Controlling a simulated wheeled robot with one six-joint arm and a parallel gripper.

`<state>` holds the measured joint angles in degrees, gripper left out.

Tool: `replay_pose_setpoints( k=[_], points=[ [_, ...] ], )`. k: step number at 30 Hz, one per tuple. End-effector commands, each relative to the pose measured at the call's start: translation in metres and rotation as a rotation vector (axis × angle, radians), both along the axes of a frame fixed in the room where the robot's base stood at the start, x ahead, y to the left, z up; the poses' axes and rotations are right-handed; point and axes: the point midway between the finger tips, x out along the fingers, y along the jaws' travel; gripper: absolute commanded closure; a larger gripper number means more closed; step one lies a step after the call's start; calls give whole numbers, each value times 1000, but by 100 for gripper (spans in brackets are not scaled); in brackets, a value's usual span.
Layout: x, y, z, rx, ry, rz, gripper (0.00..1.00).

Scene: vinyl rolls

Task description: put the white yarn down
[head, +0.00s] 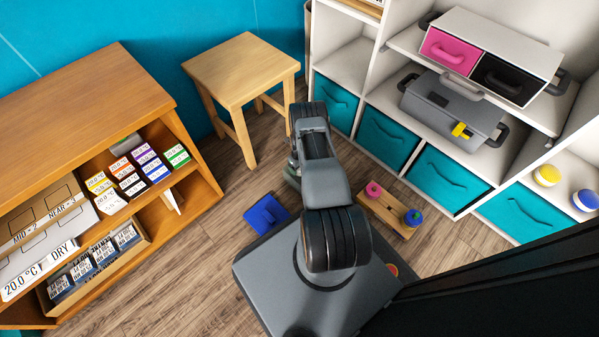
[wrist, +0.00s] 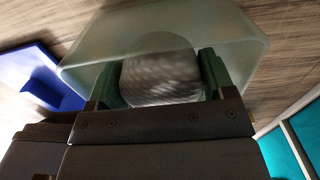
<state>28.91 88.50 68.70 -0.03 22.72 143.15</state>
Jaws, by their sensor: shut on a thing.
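The white yarn (wrist: 160,88) shows in the wrist view as a rounded, pale grey-white twisted bundle. My gripper (wrist: 162,76) is shut on it, with a dark green finger on each side. Behind the yarn is a pale, translucent greenish container (wrist: 95,48) with rounded corners. The yarn and fingers are in front of its opening; I cannot tell whether they are inside it or above it. In the head view my arm hides the gripper and the yarn.
A blue object (head: 265,213) lies on the wood floor left of my arm; it also shows in the wrist view (wrist: 35,72). A wooden board with colored rolls (head: 390,211) is at right. A stool (head: 240,70), wooden shelf (head: 85,100) and white shelving (head: 345,65) surround the floor.

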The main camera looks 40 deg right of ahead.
Motion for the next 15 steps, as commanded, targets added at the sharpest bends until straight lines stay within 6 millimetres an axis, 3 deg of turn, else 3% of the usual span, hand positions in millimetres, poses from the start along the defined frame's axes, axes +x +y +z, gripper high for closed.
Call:
replay_pose_setpoints(
  k=[9,15],
  points=[
    [-1,0,-42,1,1,0,48],
    [0,0,-42,0,0,0,48]
  ],
)
